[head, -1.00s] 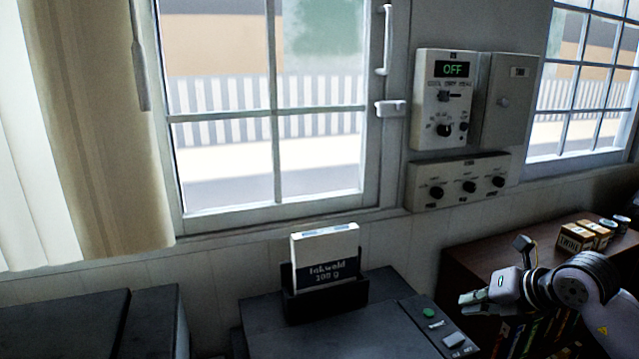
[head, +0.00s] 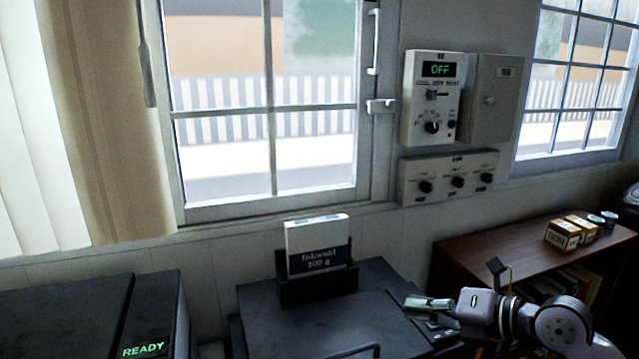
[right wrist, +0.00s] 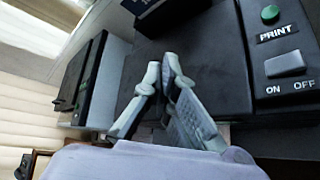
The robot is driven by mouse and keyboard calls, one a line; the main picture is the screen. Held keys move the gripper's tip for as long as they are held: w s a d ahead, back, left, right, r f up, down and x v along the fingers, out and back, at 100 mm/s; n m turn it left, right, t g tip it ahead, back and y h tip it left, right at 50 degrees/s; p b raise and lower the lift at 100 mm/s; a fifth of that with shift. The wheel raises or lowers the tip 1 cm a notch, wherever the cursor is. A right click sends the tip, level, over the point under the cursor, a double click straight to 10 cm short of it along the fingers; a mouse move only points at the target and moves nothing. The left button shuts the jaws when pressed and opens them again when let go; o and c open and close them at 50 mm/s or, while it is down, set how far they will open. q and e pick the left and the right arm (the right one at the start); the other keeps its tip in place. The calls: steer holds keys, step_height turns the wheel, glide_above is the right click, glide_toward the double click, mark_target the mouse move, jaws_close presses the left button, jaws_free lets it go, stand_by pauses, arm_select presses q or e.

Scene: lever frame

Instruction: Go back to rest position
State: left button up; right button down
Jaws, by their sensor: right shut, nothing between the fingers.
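My right gripper (head: 430,304) is at the lower right of the head view, over the right side of a dark printer (head: 390,325). Its fingers are shut with nothing between them; they also show together in the right wrist view (right wrist: 165,75). The arm comes in from the lower right. My left gripper does not show in either view.
A white Inkweld box (head: 318,246) stands in a black holder on the printer. The right wrist view shows a green PRINT button (right wrist: 270,14) and an ON/OFF switch (right wrist: 285,64). A brown shelf (head: 500,250) holds small boxes. A wall panel (head: 432,98) reads OFF.

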steer(key=s+a+r+m+t+y, duration=0.4)
steer(key=r+m+t, duration=0.4)
steer(key=m, duration=0.1)
steer(key=s+d+f+m+g+h, duration=0.1)
steer(key=s+d+f+m+h, duration=0.3)
steer(key=d+f+m+h, duration=1.3)
steer(key=s+a+f+m+g+y, duration=0.25)
steer(key=s+a+f+g, duration=0.3)
steer(key=s+f, duration=0.45)
steer(key=s+a+f+m+g+y, duration=0.1)
steer(key=s+a+f+m+g, duration=0.2)
steer(key=s+a+f+g, duration=0.65)
steer(key=s+d+f+t, duration=0.1)
steer(key=s+d+f, duration=0.15)
steer(key=f, duration=1.05)
steer(key=s+d+f, duration=0.2)
steer(key=s+f, duration=0.1)
steer(key=f, duration=1)
steer(key=s+d+f+g, duration=0.1)
steer(key=s+d+f, duration=0.2)
steer(key=s+f, duration=1.2)
steer(key=shift+s+h, duration=0.35)
steer(key=shift+s, duration=0.1)
